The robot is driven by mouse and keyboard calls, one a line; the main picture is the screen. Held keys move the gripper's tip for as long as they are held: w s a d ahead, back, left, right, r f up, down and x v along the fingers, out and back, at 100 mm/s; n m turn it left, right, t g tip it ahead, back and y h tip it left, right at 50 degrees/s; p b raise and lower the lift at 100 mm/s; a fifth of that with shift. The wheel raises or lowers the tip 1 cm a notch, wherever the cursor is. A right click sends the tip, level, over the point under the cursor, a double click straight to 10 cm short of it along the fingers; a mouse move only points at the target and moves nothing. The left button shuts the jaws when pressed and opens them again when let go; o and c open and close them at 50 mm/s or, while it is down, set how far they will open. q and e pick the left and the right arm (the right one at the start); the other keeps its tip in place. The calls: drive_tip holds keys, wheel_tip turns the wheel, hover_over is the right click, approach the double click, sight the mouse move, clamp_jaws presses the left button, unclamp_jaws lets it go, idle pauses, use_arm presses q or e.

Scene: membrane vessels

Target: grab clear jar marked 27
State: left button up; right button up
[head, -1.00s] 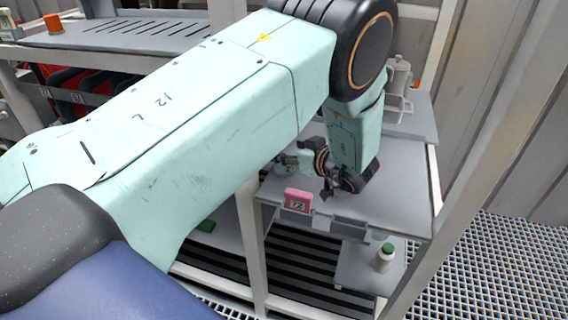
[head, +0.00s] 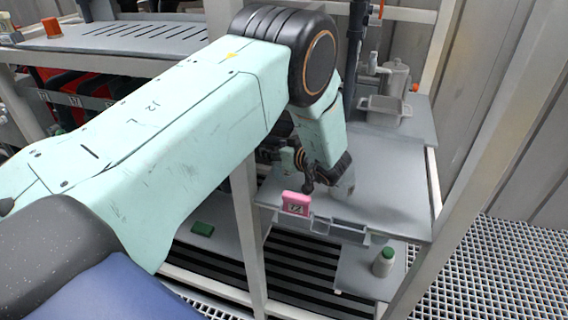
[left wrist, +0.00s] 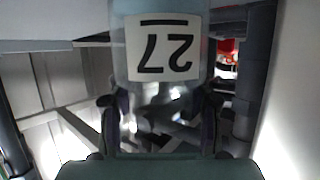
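The clear jar marked 27 (left wrist: 162,45) fills the upper middle of the left wrist view, its label upside down and its top part cut off by the frame edge. My left gripper (left wrist: 161,98) has its two dark fingers apart, their tips near the two sides of the jar. I cannot see clear contact. In the head view my left gripper (head: 309,172) is over the grey shelf, partly hidden by its own arm. A pale translucent shape just right of it looks like the jar (head: 345,187). My right gripper is out of view.
A pink tag block (head: 296,204) stands at the shelf's front edge, close to my gripper. Grey trays (head: 340,230) hang along that edge. A green-capped bottle (head: 384,261) is on the lower shelf. A rack post (head: 249,215) stands left. The shelf's right side is clear.

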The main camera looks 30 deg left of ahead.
use_arm(q)
drive_tip(key=shift+a, duration=0.2)
drive_tip(key=shift+c, duration=1.4)
drive_tip(key=shift+d, duration=0.1)
drive_tip(key=c, duration=0.6)
clamp_jaws()
